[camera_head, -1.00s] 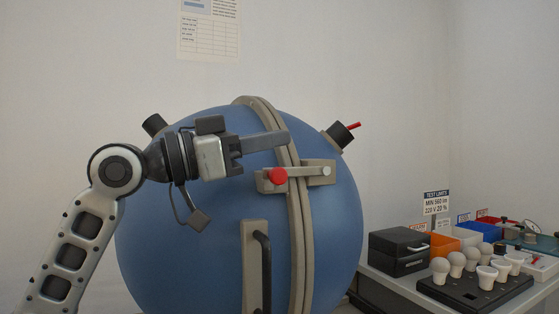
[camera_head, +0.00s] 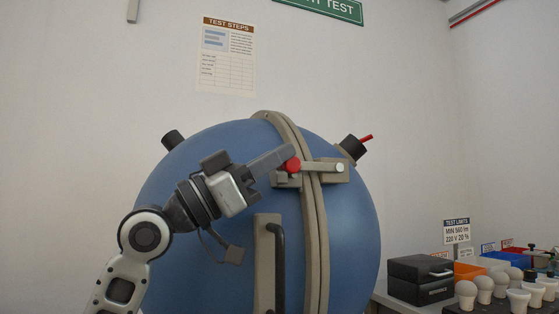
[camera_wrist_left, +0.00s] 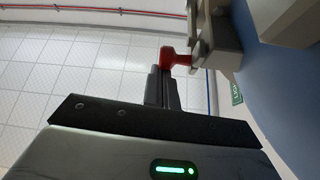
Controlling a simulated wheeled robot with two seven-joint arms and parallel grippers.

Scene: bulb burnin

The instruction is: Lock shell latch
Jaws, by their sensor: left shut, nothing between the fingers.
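The shell is a large blue sphere (camera_head: 225,165) with a beige seam band. The latch is a beige bar (camera_head: 318,167) across the seam, lying nearly level. A red knob (camera_head: 292,165) is at its left end and a pale pivot at its right end. My left gripper (camera_head: 286,151) is shut and empty, its fingertips just above and beside the red knob. In the left wrist view, the fingers (camera_wrist_left: 164,88) point towards the red knob (camera_wrist_left: 176,59) and overlap its lower edge; I cannot tell if they touch. My right gripper is not in view.
A dark vertical handle (camera_head: 279,265) on a beige plate sits below the latch. A black stub with a red lever (camera_head: 355,147) projects at upper right. A bench at lower right carries a black box (camera_head: 420,275), bins and several bulbs (camera_head: 466,292). The left side is clear.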

